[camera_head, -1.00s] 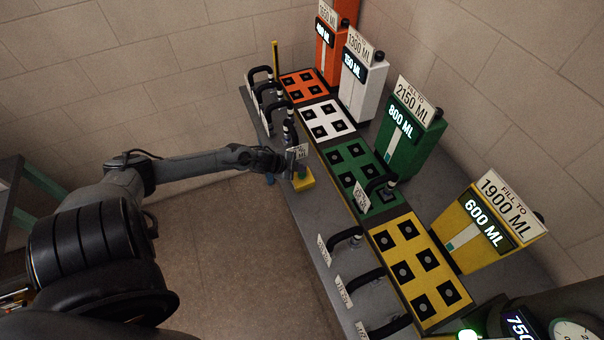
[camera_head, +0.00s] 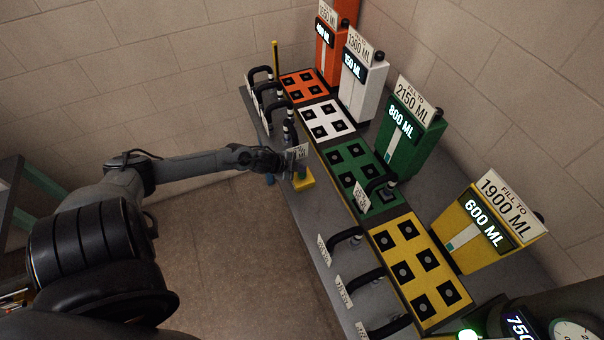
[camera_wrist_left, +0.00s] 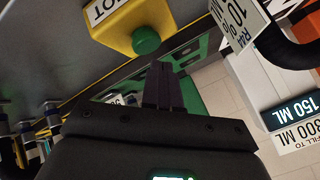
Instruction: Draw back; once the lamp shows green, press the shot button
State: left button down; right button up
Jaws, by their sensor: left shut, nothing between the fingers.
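The shot button is a green knob on a yellow box (camera_head: 304,183) on the grey bench beside the green and white pads. In the left wrist view the green button (camera_wrist_left: 145,41) sticks out of the yellow box (camera_wrist_left: 120,20), whose white label partly reads "OT". My left gripper (camera_wrist_left: 164,78) is shut and empty, its fingertips close beside the button; I cannot tell whether they touch it. In the head view my left gripper (camera_head: 284,163) is just left of the box. A lamp (camera_head: 468,335) glows green at the bottom right edge. My right gripper is not in view.
Orange, white, green (camera_head: 411,129) and yellow (camera_head: 489,230) dispensers stand along the wall behind matching pads. Black hoses with white tags (camera_head: 345,236) line the bench, and one tagged hose (camera_wrist_left: 285,45) is near my left gripper. Floor left of the bench is clear.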

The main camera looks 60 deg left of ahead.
aim_at(300, 175)
pick_arm(q)
jog(key=shift+f, duration=0.2)
dwell(0.3)
jog(key=shift+f, duration=0.25)
jog(key=shift+f+b, duration=0.45)
dwell(0.7)
jog(key=shift+r, duration=0.1)
dwell(0.3)
jog(key=shift+r+p, duration=0.8)
jog(key=shift+p, duration=0.25)
jog(key=shift+r+p, duration=0.8)
jog(key=shift+p, duration=0.05)
notch_tip(300, 175, up, 3)
jog(key=p, duration=0.3)
jog(key=shift+r, duration=0.15)
